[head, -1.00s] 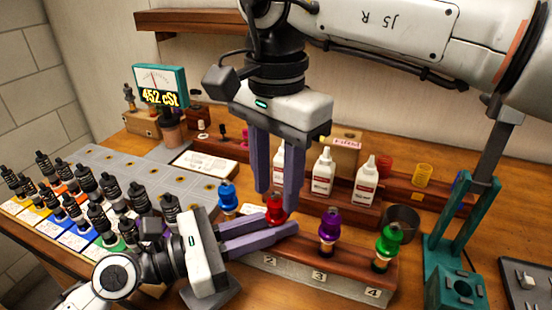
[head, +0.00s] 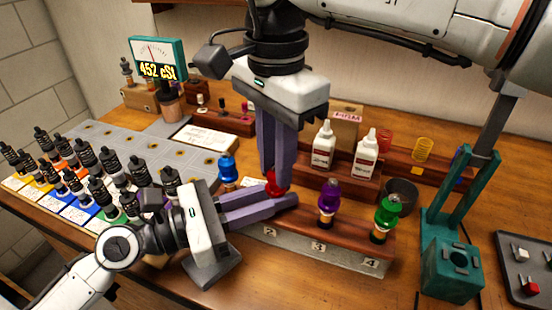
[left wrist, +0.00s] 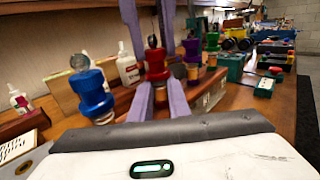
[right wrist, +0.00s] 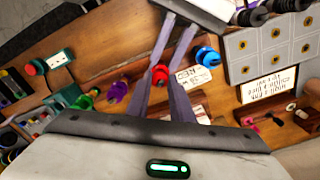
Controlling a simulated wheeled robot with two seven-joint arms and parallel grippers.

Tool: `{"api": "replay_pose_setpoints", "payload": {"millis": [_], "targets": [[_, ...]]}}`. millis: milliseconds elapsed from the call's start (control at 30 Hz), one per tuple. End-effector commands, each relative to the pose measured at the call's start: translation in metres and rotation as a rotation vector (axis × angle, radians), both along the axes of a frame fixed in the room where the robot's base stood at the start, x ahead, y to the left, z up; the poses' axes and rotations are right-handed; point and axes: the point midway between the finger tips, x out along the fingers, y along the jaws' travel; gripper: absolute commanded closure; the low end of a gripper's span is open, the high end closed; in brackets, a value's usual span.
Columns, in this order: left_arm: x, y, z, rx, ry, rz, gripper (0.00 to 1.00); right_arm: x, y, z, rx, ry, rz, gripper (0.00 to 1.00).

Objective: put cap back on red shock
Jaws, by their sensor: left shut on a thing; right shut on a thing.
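The red shock (head: 276,184) stands upright in the wooden rack between the blue and purple shocks. Its red top also shows in the left wrist view (left wrist: 157,64) and in the right wrist view (right wrist: 160,72). My left gripper (head: 290,199) reaches in low from the left and is shut on the shock under the red top. My right gripper (head: 273,182) points down from above and is shut on the red top, which looks like the cap. The fingers of both grippers hide most of it, so I cannot tell whether cap and body are seated together.
The blue shock (head: 227,168), purple shock (head: 329,196) and green shock (head: 386,213) stand close by in the rack. White bottles (head: 324,147) stand behind. Several dark-capped bottles fill the left side. A teal stand (head: 452,265) is at the right.

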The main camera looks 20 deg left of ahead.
Motion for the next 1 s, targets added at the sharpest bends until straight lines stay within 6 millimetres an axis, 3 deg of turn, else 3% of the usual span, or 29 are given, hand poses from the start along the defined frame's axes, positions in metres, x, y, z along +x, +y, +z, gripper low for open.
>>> {"api": "replay_pose_setpoints", "payload": {"millis": [800,933,1000], "targets": [[0.0001,0.0001,-0.0001,0.0,0.0,0.0,1.0,-0.0002,-0.0001,-0.0008,0.0,-0.001,-1.816,1.0],[0.0001,0.0001,-0.0002,0.0,0.0,0.0,1.0,-0.0002,-0.0003,-0.0012,0.0,-0.001,-2.023,1.0],[0.0001,0.0001,-0.0002,0.0,0.0,0.0,1.0,-0.0002,-0.0001,-0.0013,0.0,-0.001,-2.009,1.0]]}}
